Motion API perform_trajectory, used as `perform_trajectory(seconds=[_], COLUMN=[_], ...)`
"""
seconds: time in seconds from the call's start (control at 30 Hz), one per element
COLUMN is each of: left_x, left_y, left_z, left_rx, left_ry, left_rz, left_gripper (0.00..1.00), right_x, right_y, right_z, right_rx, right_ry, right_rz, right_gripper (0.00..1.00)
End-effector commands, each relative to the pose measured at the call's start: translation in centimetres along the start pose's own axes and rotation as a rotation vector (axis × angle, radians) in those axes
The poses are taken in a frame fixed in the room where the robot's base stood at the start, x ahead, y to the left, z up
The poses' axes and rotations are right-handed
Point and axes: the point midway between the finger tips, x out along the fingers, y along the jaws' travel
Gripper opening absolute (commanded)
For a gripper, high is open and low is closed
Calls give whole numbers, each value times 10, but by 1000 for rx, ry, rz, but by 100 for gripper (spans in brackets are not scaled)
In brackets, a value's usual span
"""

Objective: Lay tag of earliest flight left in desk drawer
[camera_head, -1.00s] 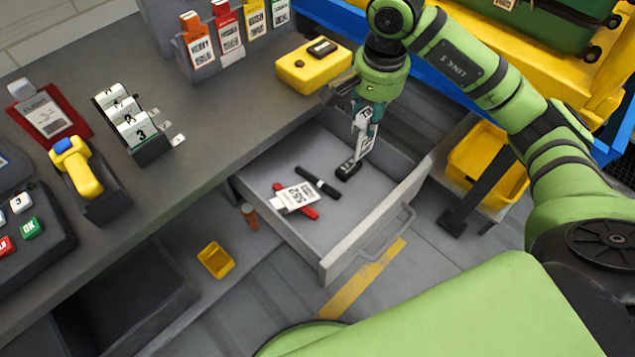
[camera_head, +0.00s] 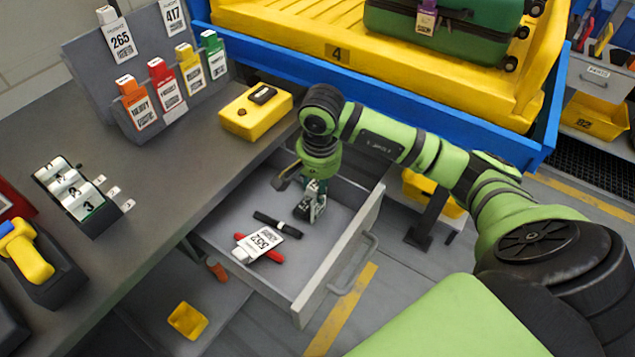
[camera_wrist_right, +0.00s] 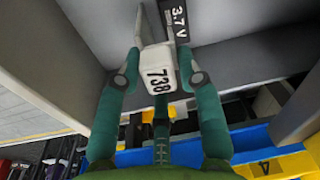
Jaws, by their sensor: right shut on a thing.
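The desk drawer (camera_head: 341,254) is pulled open. My right gripper (camera_head: 313,205) points down into its far part. In the right wrist view the gripper (camera_wrist_right: 160,78) is shut on a white tag marked 738 (camera_wrist_right: 157,68), close to the drawer floor. A black battery marked 3.7 V (camera_wrist_right: 178,22) lies just beyond the tag. Another white tag, reading 552 (camera_head: 264,241), lies in the drawer. Tags 265 (camera_head: 121,42) and 417 (camera_head: 174,17) stand in a grey rack at the back of the desk. My left gripper is out of view.
A red pen (camera_head: 274,256) and a black pen (camera_head: 277,226) lie in the drawer near tag 552. A yellow box (camera_head: 256,112) stands on the desk beside the drawer. A blue-edged conveyor with a yellow tray (camera_head: 300,30) and green suitcase (camera_head: 445,38) is behind.

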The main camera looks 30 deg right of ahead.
Motion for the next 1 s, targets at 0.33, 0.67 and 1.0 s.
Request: perform_trajectory(seconds=[0.33, 0.67, 1.0], left_x=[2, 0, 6], left_y=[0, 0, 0], left_z=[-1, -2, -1], left_rx=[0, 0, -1], left_ry=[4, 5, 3], left_rz=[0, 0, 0], left_gripper=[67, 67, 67], right_x=[2, -8, -79], right_y=[0, -1, -1], right_z=[0, -1, -1], right_rx=[0, -1, -1], right_ry=[0, 3, 6], right_rz=[0, -2, -4], right_gripper=[61, 61, 61])
